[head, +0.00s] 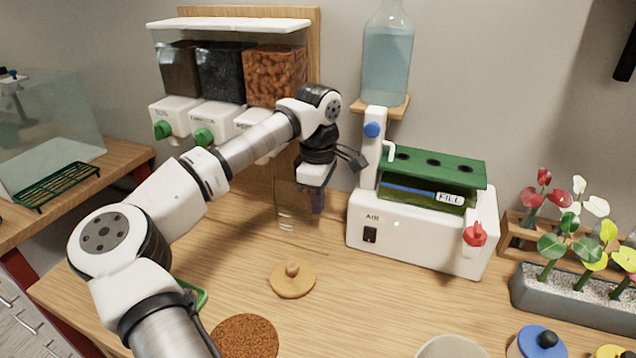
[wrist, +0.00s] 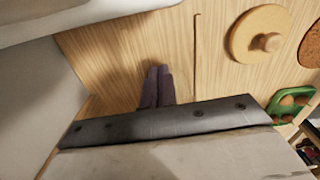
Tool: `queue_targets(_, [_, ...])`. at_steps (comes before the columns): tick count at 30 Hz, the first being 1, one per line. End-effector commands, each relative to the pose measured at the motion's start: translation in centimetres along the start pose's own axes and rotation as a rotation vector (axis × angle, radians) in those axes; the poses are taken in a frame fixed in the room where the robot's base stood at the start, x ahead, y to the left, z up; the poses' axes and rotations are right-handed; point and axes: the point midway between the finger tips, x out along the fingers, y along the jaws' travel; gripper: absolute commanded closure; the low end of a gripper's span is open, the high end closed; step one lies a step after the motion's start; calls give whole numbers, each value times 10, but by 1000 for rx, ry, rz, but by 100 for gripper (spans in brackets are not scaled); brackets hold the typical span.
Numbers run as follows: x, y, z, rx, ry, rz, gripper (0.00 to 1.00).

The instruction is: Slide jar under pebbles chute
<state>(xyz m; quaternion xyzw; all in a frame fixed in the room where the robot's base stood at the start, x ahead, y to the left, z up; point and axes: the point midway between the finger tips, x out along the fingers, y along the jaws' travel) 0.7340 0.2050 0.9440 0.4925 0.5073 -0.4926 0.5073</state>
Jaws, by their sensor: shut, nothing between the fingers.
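The clear glass jar (head: 290,212) stands upright on the table in front of the dispenser's wooden back, below the right-hand bin. The pebbles bin (head: 274,76), full of orange-brown lumps, is the rightmost of three; its white chute (head: 248,119) is partly hidden by my arm. My gripper (head: 318,205) points down at the jar's right side, fingers shut and empty. I cannot tell whether it touches the glass. In the wrist view the dark fingertips (wrist: 155,82) are together over bare wood, and the jar is hard to make out.
The white pump station (head: 395,235) stands close to the right of my gripper, with a water bottle (head: 388,55) above it. A round wooden lid (head: 292,279) and a brown disc (head: 244,338) lie in front. Table between lid and station is clear.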

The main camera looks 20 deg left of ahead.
Motion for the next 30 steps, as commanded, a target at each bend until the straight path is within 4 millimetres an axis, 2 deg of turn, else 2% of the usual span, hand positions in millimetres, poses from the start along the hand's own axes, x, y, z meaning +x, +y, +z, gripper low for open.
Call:
queue_targets(4, [7,0,0,0,-1,0,100])
queue_targets(14, [7,0,-1,-1,0,0,100])
queue_targets(22, [6,0,-35,-3,1,1,100])
queue_targets(30, [7,0,-37,0,0,0,100])
